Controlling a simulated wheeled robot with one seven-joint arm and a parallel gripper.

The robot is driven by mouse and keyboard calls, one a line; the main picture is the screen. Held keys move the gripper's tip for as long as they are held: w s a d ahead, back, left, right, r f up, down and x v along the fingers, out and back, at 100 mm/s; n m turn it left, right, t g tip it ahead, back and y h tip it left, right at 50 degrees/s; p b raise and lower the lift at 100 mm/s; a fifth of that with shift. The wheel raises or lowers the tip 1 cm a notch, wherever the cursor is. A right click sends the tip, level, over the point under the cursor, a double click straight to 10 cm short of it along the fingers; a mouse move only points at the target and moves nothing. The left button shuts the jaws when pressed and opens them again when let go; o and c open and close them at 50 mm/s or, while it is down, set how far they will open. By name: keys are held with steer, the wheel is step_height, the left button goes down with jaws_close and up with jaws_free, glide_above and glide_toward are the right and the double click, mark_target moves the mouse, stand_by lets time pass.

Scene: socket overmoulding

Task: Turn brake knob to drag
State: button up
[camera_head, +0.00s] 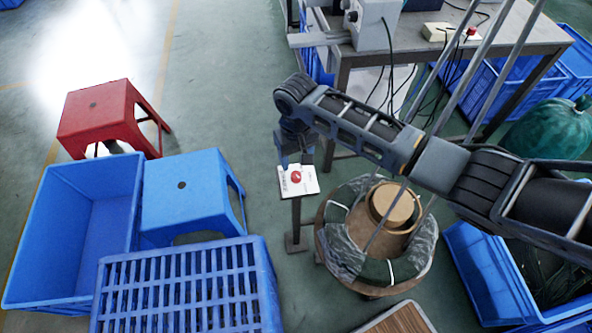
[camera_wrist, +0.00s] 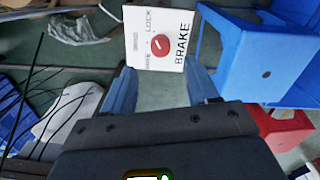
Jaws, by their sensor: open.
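The brake knob is a round red knob (camera_head: 296,177) with a small white mark, set on a white panel (camera_head: 305,187) on top of a thin post. In the wrist view the red knob (camera_wrist: 160,45) sits near the middle of the white panel (camera_wrist: 138,20). The panel's words BRAKE and LOCK can be read there; its other labels are too small to read surely. My gripper (camera_head: 294,162) is above the panel, and in the wrist view its two blue fingers (camera_wrist: 161,88) are apart with nothing between them. The knob is beyond the fingertips, apart from them.
A round stand (camera_head: 324,230) with wrapped coils and a brown spool is right of the post. A blue stool (camera_head: 185,190), a red stool (camera_head: 95,115) and blue crates (camera_head: 75,220) are at left. A metal table (camera_head: 350,58) stands behind. Floor between is clear.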

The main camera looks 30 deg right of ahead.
mark_target(296, 175)
step_height(296, 175, down, 7)
steer(key=shift+f+b, duration=0.2)
steer(key=shift+b, duration=0.2)
steer(key=shift+c, duration=0.2)
steer(key=c, duration=1)
